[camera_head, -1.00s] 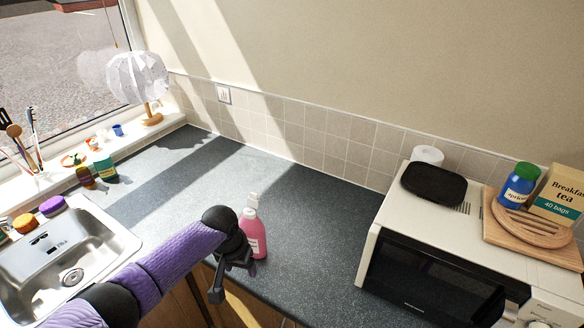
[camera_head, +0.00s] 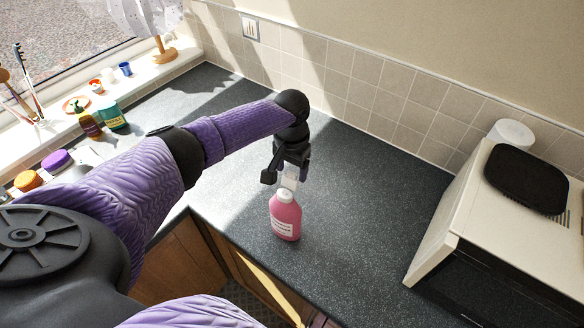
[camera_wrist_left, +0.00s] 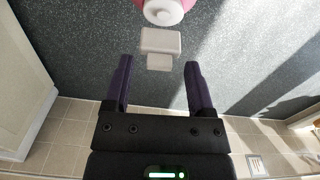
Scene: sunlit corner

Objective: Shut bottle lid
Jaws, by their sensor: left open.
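A pink bottle (camera_head: 285,218) with a white neck (camera_head: 284,195) stands upright near the counter's front edge. Its pale lid (camera_head: 290,180) is up and open, on the far side of the neck. In the left wrist view the lid (camera_wrist_left: 160,40) shows beside the round white neck (camera_wrist_left: 163,13), and most of the bottle is cut off by the top edge. My left gripper (camera_head: 287,174) is open and empty just above and behind the bottle. In the left wrist view the lid's lower end lies between the fingertips (camera_wrist_left: 160,64), with gaps on both sides. My right gripper is not in view.
A white microwave (camera_head: 455,215) with a black item (camera_head: 527,180) on top stands at right. A tiled wall (camera_head: 345,75) runs behind the counter (camera_head: 345,190). Small bottles and jars line the windowsill at left. The counter between bottle and microwave is clear.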

